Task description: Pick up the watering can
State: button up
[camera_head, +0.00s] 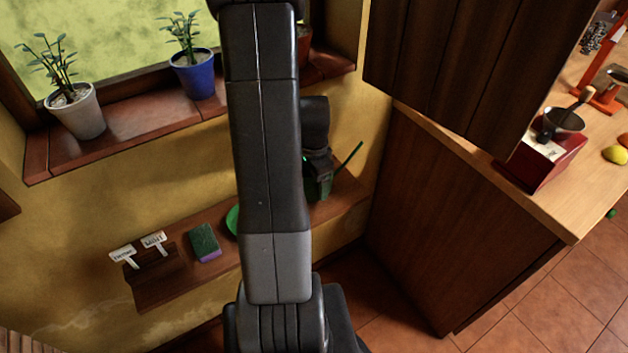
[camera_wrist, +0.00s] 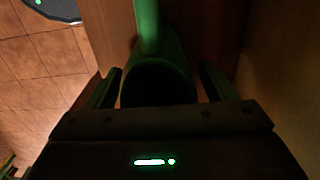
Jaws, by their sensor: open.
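The green watering can (camera_wrist: 149,28) is close in front of my wrist camera, with its dark round opening facing the camera and a green tube running away from it. In the head view a thin green spout (camera_head: 350,155) sticks out to the right of my gripper; the rest of the can is mostly hidden by my arm. My gripper (camera_wrist: 160,82) is open, with one finger on each side of the can's body. I cannot tell whether the fingers touch it. In the head view my gripper (camera_head: 318,178) is over the low wooden shelf.
Potted plants (camera_head: 194,78) stand on the sill above. A wooden cabinet (camera_head: 455,225) closes off the right side.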

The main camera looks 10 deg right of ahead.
jog(key=shift+f, duration=0.2)
jog(key=c, duration=1.5)
jog(key=shift+o, duration=0.2)
notch_tip(320, 180, up, 10)
jog(key=shift+f+p, duration=0.1)
jog(key=shift+p, duration=0.25)
